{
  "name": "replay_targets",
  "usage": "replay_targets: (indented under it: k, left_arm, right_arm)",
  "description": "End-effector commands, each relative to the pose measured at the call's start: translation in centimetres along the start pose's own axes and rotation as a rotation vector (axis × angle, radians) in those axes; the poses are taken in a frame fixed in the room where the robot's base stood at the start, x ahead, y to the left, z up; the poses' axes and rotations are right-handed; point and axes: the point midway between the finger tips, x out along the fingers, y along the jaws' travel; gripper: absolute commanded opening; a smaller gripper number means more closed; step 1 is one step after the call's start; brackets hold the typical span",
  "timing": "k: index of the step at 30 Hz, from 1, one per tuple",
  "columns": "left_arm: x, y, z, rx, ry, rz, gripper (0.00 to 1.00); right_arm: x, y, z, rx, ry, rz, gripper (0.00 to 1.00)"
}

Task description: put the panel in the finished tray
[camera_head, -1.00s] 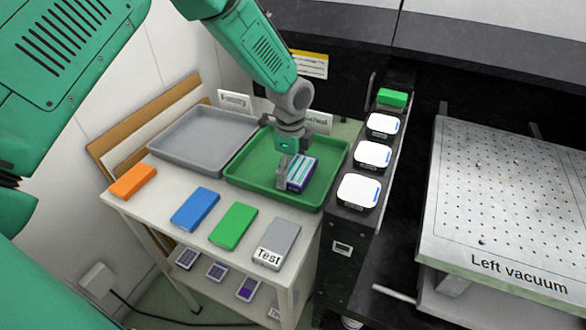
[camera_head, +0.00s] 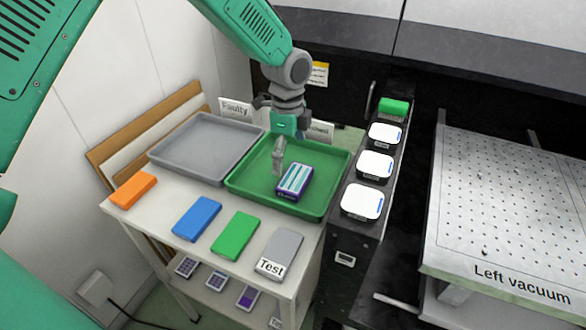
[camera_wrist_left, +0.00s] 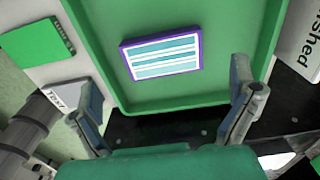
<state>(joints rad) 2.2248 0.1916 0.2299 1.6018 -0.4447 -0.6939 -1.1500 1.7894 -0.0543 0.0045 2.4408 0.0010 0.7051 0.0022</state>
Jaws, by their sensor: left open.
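The panel (camera_head: 294,181), a purple-edged block with light and teal stripes on top, lies in the green finished tray (camera_head: 240,186). In the left wrist view the panel (camera_wrist_left: 161,56) lies flat on the floor of the tray (camera_wrist_left: 208,93), clear of the walls. My left gripper (camera_head: 290,158) is over the tray, above and apart from the panel. In the left wrist view its two fingers (camera_wrist_left: 168,100) are spread wide with nothing between them. The sign behind the tray is partly hidden by my gripper. My right gripper is not in view.
The empty grey tray (camera_head: 165,150) stands left of the green one, by a "Faulty" sign (camera_head: 236,108). Orange, blue, green and grey "Test" blocks (camera_head: 279,254) line the table's front. White-topped units (camera_head: 361,202) stand right; the perforated vacuum table (camera_head: 500,200) is farther right.

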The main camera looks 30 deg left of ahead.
Motion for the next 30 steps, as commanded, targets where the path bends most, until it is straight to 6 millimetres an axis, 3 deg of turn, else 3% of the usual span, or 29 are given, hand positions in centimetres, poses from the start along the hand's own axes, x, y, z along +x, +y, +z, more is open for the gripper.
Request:
replay_targets:
  k: [3,9,26,30]
  left_arm:
    - [-2.3,0.0,-0.2,0.001,-0.001,-0.002,1.00]
    - [-4.1,0.0,-0.4,0.001,-0.003,0.000,1.00]
    - [-4.3,0.0,-0.2,0.001,-0.001,0.000,1.00]
    - [-6.0,0.0,-0.2,0.001,-0.002,0.000,1.00]
  right_arm:
    - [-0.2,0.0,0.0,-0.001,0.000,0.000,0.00]
    - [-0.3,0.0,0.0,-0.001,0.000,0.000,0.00]
    - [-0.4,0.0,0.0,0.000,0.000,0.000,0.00]
    - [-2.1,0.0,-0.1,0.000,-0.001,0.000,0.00]
